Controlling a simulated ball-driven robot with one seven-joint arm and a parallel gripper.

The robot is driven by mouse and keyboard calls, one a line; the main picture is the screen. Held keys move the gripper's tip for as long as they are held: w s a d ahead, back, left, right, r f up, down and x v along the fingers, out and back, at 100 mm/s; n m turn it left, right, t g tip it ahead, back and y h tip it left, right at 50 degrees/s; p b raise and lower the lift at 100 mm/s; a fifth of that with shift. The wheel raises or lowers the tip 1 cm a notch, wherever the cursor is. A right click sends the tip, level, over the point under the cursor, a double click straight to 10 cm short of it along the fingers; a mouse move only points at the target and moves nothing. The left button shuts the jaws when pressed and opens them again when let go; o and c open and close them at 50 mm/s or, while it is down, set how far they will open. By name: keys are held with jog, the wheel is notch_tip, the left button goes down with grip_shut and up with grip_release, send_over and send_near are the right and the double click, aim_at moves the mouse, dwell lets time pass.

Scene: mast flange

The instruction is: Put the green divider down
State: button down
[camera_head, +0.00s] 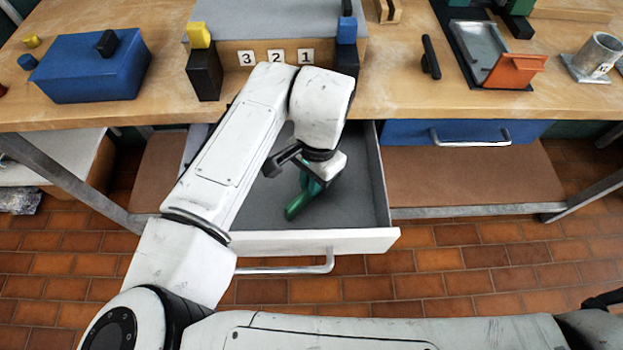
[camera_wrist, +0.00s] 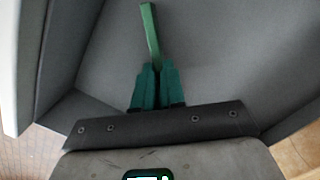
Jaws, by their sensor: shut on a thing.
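The green divider (camera_head: 294,208) is a narrow green bar. My gripper (camera_head: 312,184) is shut on it, inside the open drawer (camera_head: 360,240). In the wrist view the divider (camera_wrist: 151,35) sticks out from between the teal fingers of my gripper (camera_wrist: 154,72), over the grey drawer floor (camera_wrist: 215,50). In the head view it is tilted, its free end toward the drawer front. I cannot tell whether it touches the floor. The held end is hidden by the fingers.
The drawer is pulled out, with a metal handle (camera_head: 290,268) on its white front. On the bench above stand a blue box (camera_head: 90,68), number tiles (camera_head: 276,56), and a grey tray with an orange flap (camera_head: 515,69). A blue drawer (camera_head: 465,132) at right is shut.

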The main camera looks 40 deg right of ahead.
jog(key=shift+f, duration=0.15)
jog(key=c, duration=1.2)
grip_release()
jog(key=r, duration=0.4)
jog(key=d+r+p, duration=0.1)
jog(key=r, duration=0.7)
jog(key=shift+w+d+r, duration=0.1)
jog(key=shift+d+r, duration=0.05)
jog(key=shift+d, duration=0.1)
